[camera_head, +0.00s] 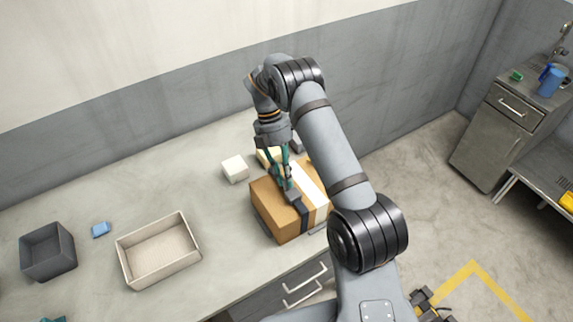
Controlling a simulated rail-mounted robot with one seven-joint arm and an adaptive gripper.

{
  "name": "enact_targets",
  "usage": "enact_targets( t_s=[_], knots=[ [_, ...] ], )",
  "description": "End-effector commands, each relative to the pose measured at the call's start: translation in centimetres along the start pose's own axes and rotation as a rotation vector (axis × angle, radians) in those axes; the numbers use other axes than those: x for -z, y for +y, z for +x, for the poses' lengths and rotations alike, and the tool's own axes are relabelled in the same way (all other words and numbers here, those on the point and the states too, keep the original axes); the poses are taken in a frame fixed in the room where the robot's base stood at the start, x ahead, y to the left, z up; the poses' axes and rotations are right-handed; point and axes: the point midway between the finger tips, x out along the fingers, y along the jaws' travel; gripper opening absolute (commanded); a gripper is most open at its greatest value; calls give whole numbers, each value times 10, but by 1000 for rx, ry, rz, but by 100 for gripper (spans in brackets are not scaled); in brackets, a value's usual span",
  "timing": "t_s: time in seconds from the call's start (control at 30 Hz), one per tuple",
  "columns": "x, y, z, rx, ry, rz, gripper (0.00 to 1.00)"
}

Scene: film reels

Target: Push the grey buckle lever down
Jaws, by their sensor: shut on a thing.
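A brown cardboard box (275,217) stands near the front edge of the worktop, with a dark strap (304,216) running over its top and down its front. The grey buckle lever (291,196) is small in view, on the strap on top of the box. My gripper (285,184) points down over the box top from behind, its fingers shut on the lever. The fingers partly hide the buckle, so the lever's exact angle cannot be told.
A white block (235,168) and a pale yellow block (265,158) stand behind the box. A beige tray (128,275), a blue block (101,229) and a dark grey bin (71,262) are to the left. Worktop between tray and box is clear.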

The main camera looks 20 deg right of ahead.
Motion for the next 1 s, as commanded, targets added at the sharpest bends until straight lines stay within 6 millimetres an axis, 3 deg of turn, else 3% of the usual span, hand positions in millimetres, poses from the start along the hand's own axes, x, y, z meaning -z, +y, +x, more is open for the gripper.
enact_targets(
  t_s=[0.57,0.6,0.93,1.0],
  knots=[
    [1,2,1,86,3,5,0],
    [1,2,1,87,3,5,15],
    [1,2,1,86,2,4,34],
    [1,2,1,85,2,4,34]
  ],
)
